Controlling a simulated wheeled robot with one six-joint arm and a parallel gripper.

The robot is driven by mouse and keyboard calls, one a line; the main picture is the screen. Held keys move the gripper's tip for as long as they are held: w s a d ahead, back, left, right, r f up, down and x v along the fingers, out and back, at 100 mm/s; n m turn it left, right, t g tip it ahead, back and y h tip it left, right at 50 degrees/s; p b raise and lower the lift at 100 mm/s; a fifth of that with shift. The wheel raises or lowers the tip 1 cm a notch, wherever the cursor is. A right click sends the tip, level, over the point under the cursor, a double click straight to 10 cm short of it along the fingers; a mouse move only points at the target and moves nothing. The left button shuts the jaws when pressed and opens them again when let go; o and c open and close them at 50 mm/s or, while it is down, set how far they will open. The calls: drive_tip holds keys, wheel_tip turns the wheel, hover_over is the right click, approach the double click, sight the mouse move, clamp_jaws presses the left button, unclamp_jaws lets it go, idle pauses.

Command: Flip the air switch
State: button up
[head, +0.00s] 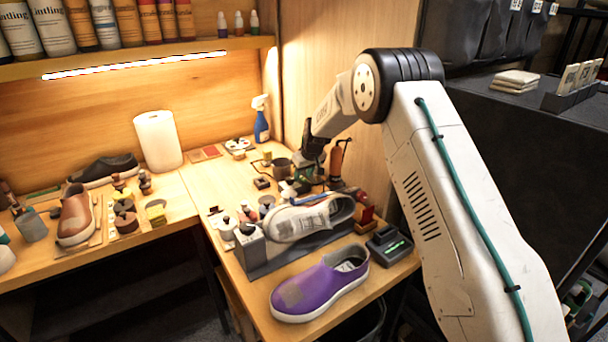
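My arm reaches in from the right, and my gripper (310,178) points down over the back of the right-hand workbench (222,262). It is small and dark among tools there, so I cannot see whether its fingers are open or whether they touch anything. I cannot pick out the air switch with certainty; it may be among the small items near my gripper or hidden behind it.
A grey-white sneaker (308,217) rests on a grey stand, with a purple shoe (318,287) in front. Small bottles crowd the stand's left. A blue spray bottle (261,120) and a paper roll (158,141) stand behind. A wooden partition (325,70) rises behind my gripper.

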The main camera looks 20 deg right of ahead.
sight(305, 180)
clamp_jaws()
drive_tip(key=shift+w+a+g+h, duration=0.1)
drive_tip(key=shift+w+g+h, duration=0.1)
drive_tip(key=shift+g, duration=0.35)
drive_tip(key=shift+w+a+g+h, duration=0.1)
drive_tip(key=shift+w+g+h, duration=0.1)
drive_tip(key=shift+g, duration=0.35)
unclamp_jaws()
drive_tip(key=shift+d+r, duration=0.1)
wheel_tip(305, 180, up, 8)
drive_tip(key=s, duration=0.1)
drive_tip(key=shift+s+d+f, duration=0.2)
drive_tip(key=shift+s, duration=0.05)
